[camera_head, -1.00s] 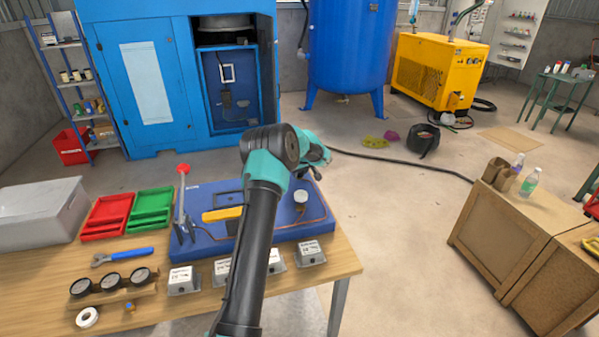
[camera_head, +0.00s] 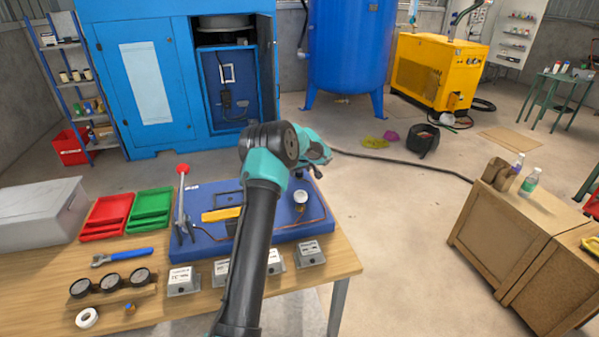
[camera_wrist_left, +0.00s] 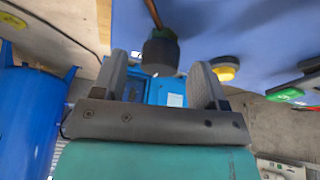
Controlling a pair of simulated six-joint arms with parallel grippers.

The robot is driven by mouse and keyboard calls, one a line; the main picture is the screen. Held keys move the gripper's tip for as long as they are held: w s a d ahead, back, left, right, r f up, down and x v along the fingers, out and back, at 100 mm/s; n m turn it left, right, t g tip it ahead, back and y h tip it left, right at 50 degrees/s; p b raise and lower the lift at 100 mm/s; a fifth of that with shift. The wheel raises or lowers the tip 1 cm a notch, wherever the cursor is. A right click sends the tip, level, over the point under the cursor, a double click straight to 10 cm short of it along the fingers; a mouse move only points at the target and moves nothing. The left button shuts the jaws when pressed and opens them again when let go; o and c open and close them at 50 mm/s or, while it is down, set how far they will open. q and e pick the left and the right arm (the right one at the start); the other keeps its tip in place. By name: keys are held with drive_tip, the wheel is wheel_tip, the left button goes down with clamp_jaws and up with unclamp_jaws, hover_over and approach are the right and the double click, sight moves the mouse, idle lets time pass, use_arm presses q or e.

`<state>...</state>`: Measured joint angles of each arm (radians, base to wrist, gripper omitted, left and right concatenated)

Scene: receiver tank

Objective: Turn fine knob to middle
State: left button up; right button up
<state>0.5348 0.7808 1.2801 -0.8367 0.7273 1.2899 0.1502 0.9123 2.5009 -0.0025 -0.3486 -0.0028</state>
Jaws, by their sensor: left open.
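The blue board (camera_head: 279,232) lies on the wooden table, with a white round cap (camera_head: 300,196) near its right end. In the left wrist view, a dark cylindrical knob (camera_wrist_left: 160,52) with a greenish side hangs from the blue surface, in line with the gap between my fingers. I cannot tell for sure that it is the fine knob, and no setting mark is readable. My left gripper (camera_wrist_left: 160,80) is open, with a finger on each side of the gap and no visible contact. In the head view my arm covers part of the board. My right gripper is not in view.
A lever with a red ball (camera_head: 183,170) stands at the board's left. Several grey boxes, such as one (camera_head: 310,253), line its front edge. A yellow-based round part (camera_wrist_left: 226,68) is close to one finger. Red (camera_head: 107,216) and green (camera_head: 150,207) trays lie left.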

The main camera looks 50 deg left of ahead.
use_arm(q)
drive_tip(key=v, duration=1.6)
drive_tip(key=shift+d, duration=0.1)
